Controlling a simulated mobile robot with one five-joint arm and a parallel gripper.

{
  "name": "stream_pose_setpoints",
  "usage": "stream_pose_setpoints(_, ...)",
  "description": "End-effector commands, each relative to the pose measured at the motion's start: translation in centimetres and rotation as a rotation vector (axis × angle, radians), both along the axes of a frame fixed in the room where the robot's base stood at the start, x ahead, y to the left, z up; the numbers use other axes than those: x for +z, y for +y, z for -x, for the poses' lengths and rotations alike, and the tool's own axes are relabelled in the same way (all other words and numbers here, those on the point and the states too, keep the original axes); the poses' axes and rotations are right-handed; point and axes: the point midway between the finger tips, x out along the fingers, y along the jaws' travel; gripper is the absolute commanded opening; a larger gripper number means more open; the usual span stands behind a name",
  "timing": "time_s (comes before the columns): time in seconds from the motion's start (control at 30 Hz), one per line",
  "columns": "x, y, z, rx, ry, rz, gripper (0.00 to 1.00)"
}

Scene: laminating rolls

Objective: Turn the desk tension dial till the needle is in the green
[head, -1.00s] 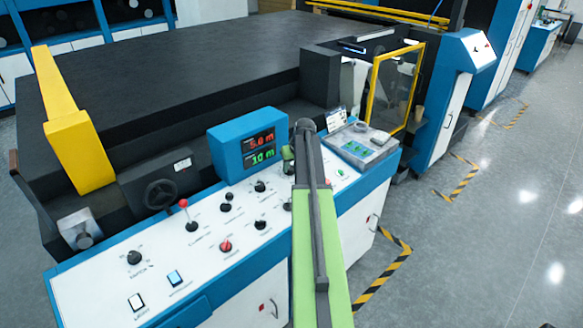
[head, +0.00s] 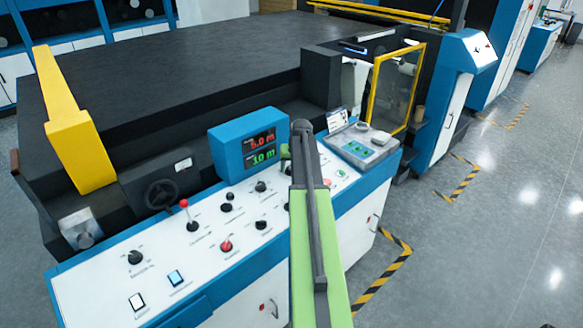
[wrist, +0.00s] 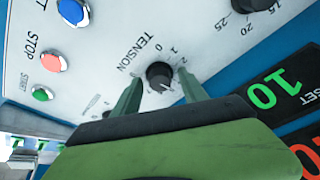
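The tension dial (wrist: 159,75) is a small black knob on the white desk panel, beside the printed word TENSION and a numbered scale. In the wrist view my gripper (wrist: 158,78) has its two green fingers apart, one on each side of the dial. I see a gap beside the knob, and cannot tell whether either finger touches it. In the head view my arm hides the dial, and only a bit of my green gripper (head: 285,156) shows. No needle or green band can be made out in either view.
Red STOP (wrist: 54,62), blue (wrist: 72,11) and green START (wrist: 42,94) buttons lie near the dial. Another black knob (wrist: 243,4) and the blue display box (head: 247,145) are close by. A red-topped lever (head: 187,213) stands further left on the desk.

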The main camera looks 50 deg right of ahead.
Motion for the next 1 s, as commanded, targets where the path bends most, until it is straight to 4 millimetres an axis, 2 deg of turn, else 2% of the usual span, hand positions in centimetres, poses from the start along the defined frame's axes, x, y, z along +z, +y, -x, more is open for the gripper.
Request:
stream_pose_setpoints(0.3,0.1,0.0,0.1,0.000,0.000,0.000,0.52)
stream_pose_setpoints(0.47,1.4,0.1,0.5,0.000,0.001,0.001,0.52)
stream_pose_setpoints(0.67,5.1,0.7,1.7,-0.001,0.000,0.000,0.52)
stream_pose_setpoints(1.0,12.8,1.9,4.5,0.000,0.001,0.001,0.52)
